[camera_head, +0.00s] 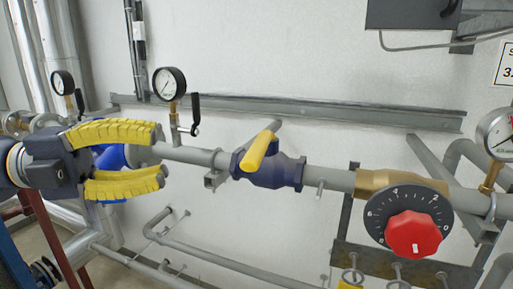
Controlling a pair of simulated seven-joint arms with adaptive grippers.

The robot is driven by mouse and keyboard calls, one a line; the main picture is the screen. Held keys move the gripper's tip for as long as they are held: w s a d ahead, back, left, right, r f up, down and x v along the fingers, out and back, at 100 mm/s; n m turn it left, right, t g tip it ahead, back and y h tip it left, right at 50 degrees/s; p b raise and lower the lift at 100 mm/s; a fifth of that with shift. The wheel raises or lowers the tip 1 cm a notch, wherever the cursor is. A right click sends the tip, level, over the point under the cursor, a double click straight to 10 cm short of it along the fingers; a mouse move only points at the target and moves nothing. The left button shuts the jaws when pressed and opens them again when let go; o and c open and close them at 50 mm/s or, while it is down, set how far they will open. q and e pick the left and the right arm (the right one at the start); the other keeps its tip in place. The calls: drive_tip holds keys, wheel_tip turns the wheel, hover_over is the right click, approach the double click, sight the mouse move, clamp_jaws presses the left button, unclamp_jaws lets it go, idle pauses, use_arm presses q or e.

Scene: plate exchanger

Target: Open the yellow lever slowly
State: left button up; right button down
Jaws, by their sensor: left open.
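The yellow lever (260,150) sits on top of a dark blue valve body (275,170) in the grey horizontal pipe, near the middle of the head view. It tilts up and to the right from the valve. My left gripper (163,157) comes in from the left with its two yellow ridged fingers spread apart. It is empty, and its fingertips point right, toward the lever, with a clear gap between them and it. The gripper hides part of a blue fitting behind it. My right gripper is not in view.
A pressure gauge (169,83) with a small black-handled valve (195,113) stands above the pipe between gripper and lever. Right of the lever are a red knob (413,235) on a numbered dial and another gauge (497,135). A grey wall rail (300,108) runs behind. Lower pipes run below.

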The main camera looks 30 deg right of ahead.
sight(259, 143)
use_arm(q)
drive_tip(key=x, duration=1.5)
drive_tip(key=shift+s+d, duration=0.15)
drive_tip(key=shift+c, duration=0.5)
clamp_jaws()
